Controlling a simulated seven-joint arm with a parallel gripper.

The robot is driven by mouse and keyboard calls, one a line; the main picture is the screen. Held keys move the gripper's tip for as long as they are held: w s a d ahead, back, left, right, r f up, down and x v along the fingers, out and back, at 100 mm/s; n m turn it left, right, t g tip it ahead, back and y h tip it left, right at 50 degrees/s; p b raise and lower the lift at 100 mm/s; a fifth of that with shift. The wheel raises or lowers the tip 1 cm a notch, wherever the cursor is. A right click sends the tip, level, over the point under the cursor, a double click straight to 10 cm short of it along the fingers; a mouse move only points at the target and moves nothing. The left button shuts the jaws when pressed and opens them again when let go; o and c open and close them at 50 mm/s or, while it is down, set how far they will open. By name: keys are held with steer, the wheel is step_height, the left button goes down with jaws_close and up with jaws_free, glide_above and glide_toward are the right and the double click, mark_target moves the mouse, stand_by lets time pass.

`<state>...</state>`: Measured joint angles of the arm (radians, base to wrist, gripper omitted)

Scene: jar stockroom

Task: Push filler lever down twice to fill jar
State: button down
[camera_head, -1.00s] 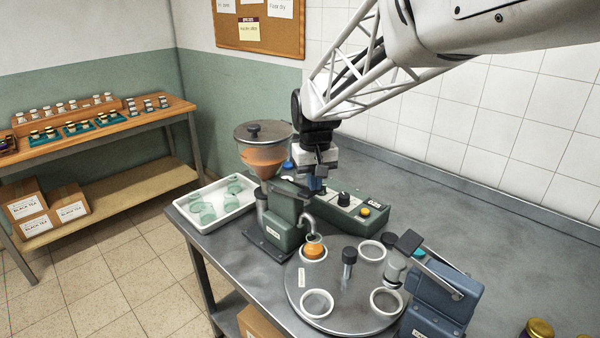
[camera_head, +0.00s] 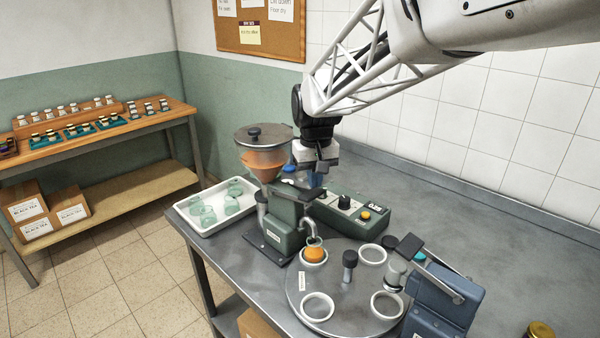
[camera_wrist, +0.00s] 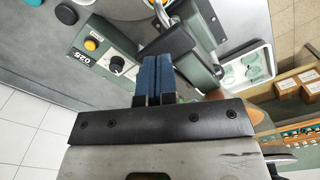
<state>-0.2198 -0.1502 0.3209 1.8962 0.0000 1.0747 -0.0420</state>
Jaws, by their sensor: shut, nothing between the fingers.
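The green filler machine (camera_head: 283,226) stands on the grey table with a hopper (camera_head: 263,160) of orange-brown filling on top. A jar with orange contents (camera_head: 314,254) sits under the filler's spout in a white ring of the round turntable (camera_head: 345,290). My gripper (camera_head: 315,178) is just right of the hopper, above the filler's body, pointing down. In the wrist view its blue fingers (camera_wrist: 159,78) are shut together with nothing between them, beside the green filler parts. The lever is largely hidden by my gripper, and I cannot tell whether they touch.
A green control box (camera_head: 350,210) with a black knob and yellow button is right of the filler. A white tray (camera_head: 196,226) of green glass jars is at left. A blue device (camera_head: 440,300) with an arm stands at the turntable's right.

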steer(key=shift+r, duration=0.1)
steer(key=shift+r, duration=2.45)
steer(key=shift+s+d, duration=0.1)
steer(key=shift+s+d, duration=0.15)
steer(key=shift+s, duration=0.05)
steer(key=s+d+f+m+t, duration=0.1)
steer(key=s+d, duration=0.3)
steer(key=s, duration=0.6)
steer(key=s+d+f+m, duration=0.1)
steer(key=s+d+f, duration=0.2)
steer(key=s, duration=0.7)
steer(key=s+d+f+m+t, duration=0.1)
steer(key=s+d+f, duration=0.1)
steer(key=s+d, duration=0.4)
steer(key=s, duration=0.5)
steer(key=shift+d+f+t, duration=0.15)
steer(key=shift+d+t, duration=0.15)
